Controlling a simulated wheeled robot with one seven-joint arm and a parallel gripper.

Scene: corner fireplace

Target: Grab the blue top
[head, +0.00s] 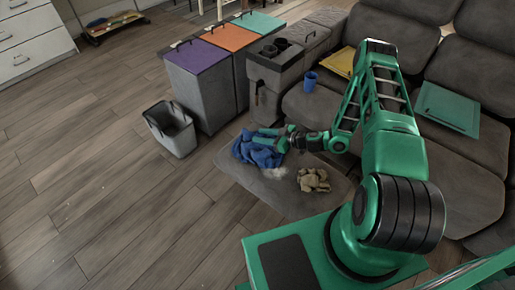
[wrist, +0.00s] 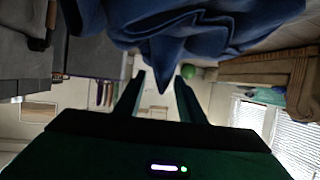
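The blue top (head: 252,152) lies crumpled on the chaise end of the grey sofa (head: 300,205). My gripper (head: 284,142) is low at the right side of the blue top, pointing left into it. In the wrist view, the blue top (wrist: 200,25) fills the upper part, and one fold hangs down between the fingertips. The two fingers of my gripper (wrist: 158,88) are spread apart there, with a clear gap between them. Whether the fingers touch the cloth I cannot tell.
A beige crumpled cloth (head: 313,180) lies just right of the blue top. A grey bin (head: 172,130) stands left on the floor, with purple, orange and teal lidded bins (head: 203,85) behind. A blue cup (head: 310,82) stands on the sofa.

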